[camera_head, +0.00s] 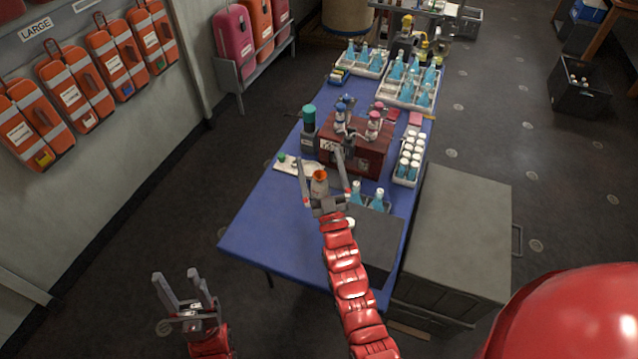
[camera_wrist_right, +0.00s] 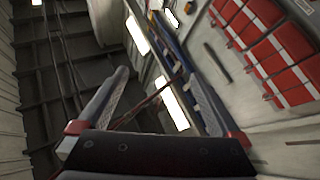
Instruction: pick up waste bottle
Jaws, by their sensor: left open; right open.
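Several bottles with blue liquid stand on the blue table (camera_head: 262,228); I cannot tell which is the waste bottle. Two of them, a left one (camera_head: 356,191) and a right one (camera_head: 378,199), stand near the table's front right. Others stand in a back tray (camera_head: 405,101). My right gripper (camera_head: 321,157) is open, over the table in the head view. A small orange-topped object (camera_head: 320,176) shows between its fingers; whether it is touched is unclear. The right wrist view shows the open fingers (camera_wrist_right: 160,95) with nothing between them. My left gripper (camera_head: 176,275) is open and empty, left of the table.
A dark red box (camera_head: 366,158) and a white rack of white-capped bottles (camera_head: 401,172) stand on the table. A grey cabinet (camera_head: 462,215) adjoins its right side. Orange cases (camera_head: 75,97) hang on the left wall. The floor left of the table is clear.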

